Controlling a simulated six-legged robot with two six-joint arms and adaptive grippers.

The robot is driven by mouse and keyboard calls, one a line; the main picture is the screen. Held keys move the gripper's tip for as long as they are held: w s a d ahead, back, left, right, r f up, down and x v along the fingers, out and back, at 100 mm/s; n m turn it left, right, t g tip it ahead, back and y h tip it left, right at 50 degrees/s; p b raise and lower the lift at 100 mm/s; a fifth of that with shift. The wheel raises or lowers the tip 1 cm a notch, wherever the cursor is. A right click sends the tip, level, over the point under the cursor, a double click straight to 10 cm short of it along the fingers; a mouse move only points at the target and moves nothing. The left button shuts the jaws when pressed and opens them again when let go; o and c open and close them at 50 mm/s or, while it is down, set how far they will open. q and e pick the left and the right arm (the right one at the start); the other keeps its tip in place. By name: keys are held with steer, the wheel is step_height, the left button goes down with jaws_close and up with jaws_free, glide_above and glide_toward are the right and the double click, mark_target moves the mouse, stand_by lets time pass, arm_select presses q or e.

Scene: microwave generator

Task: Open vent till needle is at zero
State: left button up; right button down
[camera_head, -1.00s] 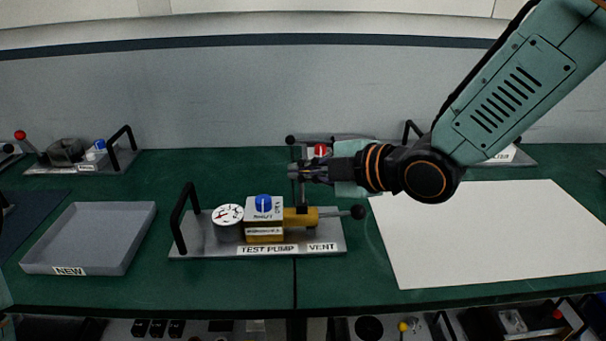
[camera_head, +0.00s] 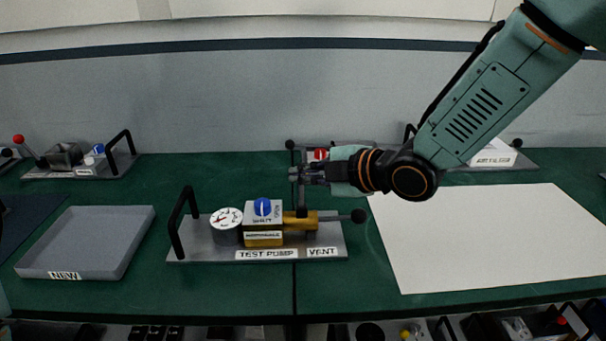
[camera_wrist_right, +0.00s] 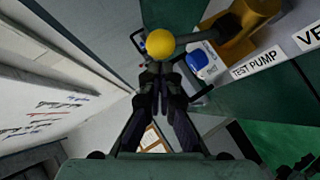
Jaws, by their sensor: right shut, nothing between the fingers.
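The test pump (camera_head: 263,238) sits on a grey plate on the green bench, with labels "TEST PUMP" and "VENT" (camera_head: 322,252). It has a round white gauge (camera_head: 227,218) with a needle whose reading is too small to tell, a blue knob (camera_head: 263,207), a brass body and a lever with a dark ball end (camera_head: 358,216). My right gripper (camera_head: 294,174) is shut and empty, above and behind the pump's right part, apart from the blue knob. In the right wrist view, the shut fingers (camera_wrist_right: 161,100) show near a yellow ball (camera_wrist_right: 160,43), with the blue knob (camera_wrist_right: 197,60) behind. My left gripper is not in view.
A grey tray labelled "NEW" (camera_head: 140,232) lies left. A large white sheet (camera_head: 490,235) covers the right. A black handle (camera_head: 176,225) stands at the pump plate's left end. Other fixtures (camera_head: 85,160) line the back. Bare green bench lies in front of the pump.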

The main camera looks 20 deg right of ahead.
steer(key=shift+a, duration=0.1)
steer(key=shift+r, duration=0.1)
steer(key=shift+w+d+p, duration=0.35)
steer(key=shift+w+p, duration=0.15)
steer(key=shift+w, duration=0.35)
steer(key=shift+a, duration=0.1)
steer(key=shift+s, duration=0.2)
steer(key=shift+s, duration=0.1)
steer(key=shift+s+a+b, duration=0.2)
steer(key=shift+s+b, duration=0.1)
steer(key=shift+s, duration=0.2)
